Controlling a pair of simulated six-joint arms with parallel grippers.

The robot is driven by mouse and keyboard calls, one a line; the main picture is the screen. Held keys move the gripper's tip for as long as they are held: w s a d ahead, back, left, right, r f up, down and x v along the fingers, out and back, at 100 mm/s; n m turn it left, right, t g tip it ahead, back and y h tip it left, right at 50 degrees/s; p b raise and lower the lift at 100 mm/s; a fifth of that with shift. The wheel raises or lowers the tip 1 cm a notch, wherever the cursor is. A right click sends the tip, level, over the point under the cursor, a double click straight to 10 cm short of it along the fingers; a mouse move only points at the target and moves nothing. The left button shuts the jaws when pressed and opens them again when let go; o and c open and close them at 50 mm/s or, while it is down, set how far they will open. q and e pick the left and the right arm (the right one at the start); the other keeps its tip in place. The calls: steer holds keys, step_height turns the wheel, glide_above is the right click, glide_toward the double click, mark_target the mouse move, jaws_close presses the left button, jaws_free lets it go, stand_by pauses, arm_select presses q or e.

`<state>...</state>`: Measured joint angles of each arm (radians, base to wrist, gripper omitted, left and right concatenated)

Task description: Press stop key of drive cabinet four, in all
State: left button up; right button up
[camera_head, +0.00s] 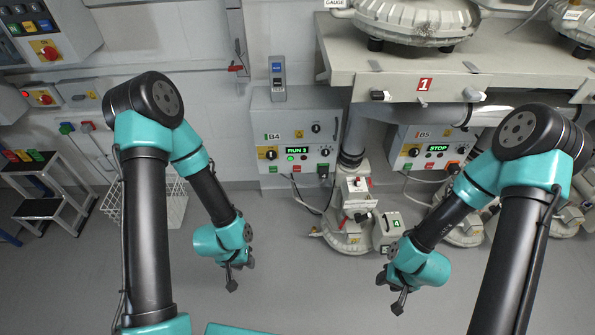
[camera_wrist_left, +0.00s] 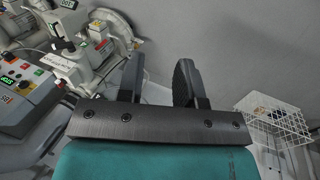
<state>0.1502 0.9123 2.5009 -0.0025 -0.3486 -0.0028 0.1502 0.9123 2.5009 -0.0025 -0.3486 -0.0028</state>
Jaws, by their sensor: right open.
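Drive cabinet B4 (camera_head: 283,122) hangs on the back wall, left of the bench, its green display (camera_head: 297,149) reading RUN 3. Small keys sit below the display, one lit green (camera_head: 290,158); the stop key is too small to make out surely. A yellow-backed rotary switch (camera_head: 267,153) is left of the display. My left gripper (camera_head: 232,283) points down in front of the cabinet, lower left of it and well apart. In the left wrist view its fingers (camera_wrist_left: 158,82) are parted and empty. My right gripper (camera_head: 400,300) is open and empty, far right of B4.
Cabinet B5 (camera_head: 404,135), display STOP, hangs under the bench (camera_head: 365,80) marked 1. A white pump unit (camera_head: 347,238) with a box marked 4 (camera_head: 387,229) stands on the floor between the arms. A wire basket (camera_head: 172,205) and step stool (camera_head: 38,206) stand at left.

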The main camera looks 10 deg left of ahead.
arm_select(q)
jaws_close()
stand_by(1.4)
